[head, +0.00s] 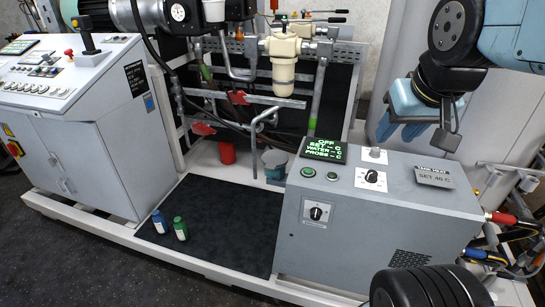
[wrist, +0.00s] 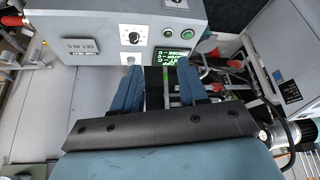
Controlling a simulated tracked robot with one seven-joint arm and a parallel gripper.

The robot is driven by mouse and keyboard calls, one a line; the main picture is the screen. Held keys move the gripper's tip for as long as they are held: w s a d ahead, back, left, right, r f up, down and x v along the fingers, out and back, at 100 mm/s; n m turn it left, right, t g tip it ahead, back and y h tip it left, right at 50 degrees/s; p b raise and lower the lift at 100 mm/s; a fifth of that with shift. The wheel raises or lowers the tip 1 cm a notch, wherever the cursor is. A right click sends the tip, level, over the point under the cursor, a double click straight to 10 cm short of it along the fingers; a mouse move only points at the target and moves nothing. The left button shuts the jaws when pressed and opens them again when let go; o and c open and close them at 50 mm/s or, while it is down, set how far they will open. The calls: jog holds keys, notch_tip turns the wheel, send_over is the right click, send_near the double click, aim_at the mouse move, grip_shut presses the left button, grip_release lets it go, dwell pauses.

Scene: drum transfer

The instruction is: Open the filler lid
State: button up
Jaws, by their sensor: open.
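I cannot pick out a filler lid with certainty in either view. My gripper (head: 398,130) hangs at the upper right of the head view, above and behind the grey heater cabinet (head: 375,235). Its blue fingers point down. In the wrist view the two blue fingers of my gripper (wrist: 160,72) stand apart with nothing between them. The cabinet (wrist: 95,25) shows beyond the fingertips there, with its dial, green display and "SET 40 C" label. My gripper is apart from the cabinet.
A control console (head: 75,110) stands at the left. A cream filter housing (head: 283,65) and pipes stand at the back. Hoses leave the cabinet's right side.

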jog(key=shift+w+a, duration=0.2)
jog(key=shift+w, duration=0.15)
